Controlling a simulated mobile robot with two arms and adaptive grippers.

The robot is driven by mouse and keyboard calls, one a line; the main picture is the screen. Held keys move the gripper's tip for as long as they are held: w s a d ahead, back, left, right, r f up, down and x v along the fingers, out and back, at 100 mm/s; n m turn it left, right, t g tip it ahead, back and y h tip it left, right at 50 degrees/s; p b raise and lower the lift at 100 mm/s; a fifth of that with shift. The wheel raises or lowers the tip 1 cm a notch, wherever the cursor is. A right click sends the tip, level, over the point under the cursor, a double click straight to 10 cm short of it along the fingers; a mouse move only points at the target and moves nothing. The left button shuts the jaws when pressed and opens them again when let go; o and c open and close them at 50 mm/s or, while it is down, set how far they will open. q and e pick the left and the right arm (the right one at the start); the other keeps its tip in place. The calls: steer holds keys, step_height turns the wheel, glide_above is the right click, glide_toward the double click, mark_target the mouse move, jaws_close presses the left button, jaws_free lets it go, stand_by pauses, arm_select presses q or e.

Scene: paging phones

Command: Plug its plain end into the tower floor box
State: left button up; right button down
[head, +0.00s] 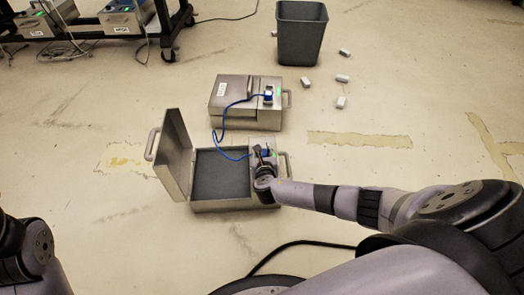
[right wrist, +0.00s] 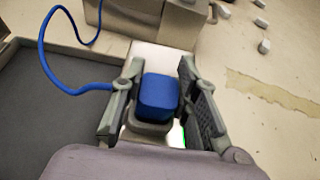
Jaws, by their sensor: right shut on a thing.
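My right gripper (head: 262,162) is over the right-hand panel of the near metal floor box (head: 232,203), whose lid stands open to the left. In the right wrist view, the fingers (right wrist: 160,72) are shut on a blue plug end (right wrist: 159,94). A blue cable (right wrist: 62,84) leaves toward the left. The fingers hide the plug's underside, so I cannot tell whether it is seated. The cable (head: 221,128) runs to the far floor box (head: 230,115), where its other end (head: 268,94) sits beside a green light. The far box's label is too small to read. My left gripper is out of view.
A dark bin (head: 301,35) stands behind, with several small pale blocks (head: 342,78) near it. A black rack (head: 130,22) with more metal boxes is at the back left. A black cable (head: 300,244) lies in front. The floor to the right is mostly clear.

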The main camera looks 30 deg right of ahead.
steer(key=shift+s+a+f, duration=0.1)
steer(key=shift+s+f, duration=0.2)
steer(key=shift+f, duration=0.15)
steer(key=c, duration=1.3)
jaws_free()
steer(key=shift+f, duration=0.1)
steer(key=shift+o, duration=0.7)
steer(key=shift+s, duration=0.2)
steer(key=v, duration=0.3)
steer(key=r+v, duration=0.1)
steer(key=v, duration=0.7)
steer(key=shift+w+a+r, duration=0.15)
steer(key=shift+a+r, duration=0.05)
steer(key=shift+r, duration=0.05)
